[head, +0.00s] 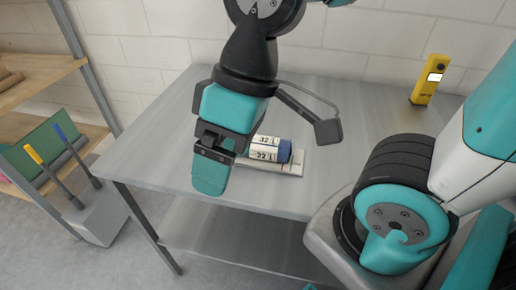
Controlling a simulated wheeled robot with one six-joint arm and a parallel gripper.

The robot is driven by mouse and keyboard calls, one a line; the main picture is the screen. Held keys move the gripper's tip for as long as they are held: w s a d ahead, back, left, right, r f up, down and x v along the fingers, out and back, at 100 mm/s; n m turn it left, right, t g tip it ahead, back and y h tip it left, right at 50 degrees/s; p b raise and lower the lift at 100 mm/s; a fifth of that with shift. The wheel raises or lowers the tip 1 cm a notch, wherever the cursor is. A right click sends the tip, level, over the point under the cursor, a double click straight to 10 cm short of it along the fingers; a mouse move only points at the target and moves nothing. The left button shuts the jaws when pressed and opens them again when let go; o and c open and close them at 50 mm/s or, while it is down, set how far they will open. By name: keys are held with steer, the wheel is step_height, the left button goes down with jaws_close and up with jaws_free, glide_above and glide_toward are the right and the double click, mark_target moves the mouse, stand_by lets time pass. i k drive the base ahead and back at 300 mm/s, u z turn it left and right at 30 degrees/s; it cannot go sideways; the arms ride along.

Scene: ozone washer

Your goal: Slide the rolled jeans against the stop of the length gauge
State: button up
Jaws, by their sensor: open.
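The rolled jeans (284,152), a small blue roll with a white band marked 32, lie on the metal table, just right of my gripper. They rest on or against a pale flat piece (290,169), which looks like the length gauge. My gripper (213,172) is open, pointing down in front of the left end of the roll. Its teal finger and dark mount hide that end and the left part of the gauge. I cannot make out the stop, or whether the roll touches it. I see no gap between gripper and roll, but cannot tell whether they touch.
The metal table (160,140) has free room left and behind. A yellow device (428,80) stands at its back right. A wooden shelf (40,75) and a grey bin (98,215) with yellow and blue handles stand to the left. A white brick wall closes the back.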

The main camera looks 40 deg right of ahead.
mark_target(267, 148)
steer(key=z, duration=1.05)
steer(key=k, duration=0.85)
steer(key=u, duration=0.95)
steer(key=i, duration=0.5)
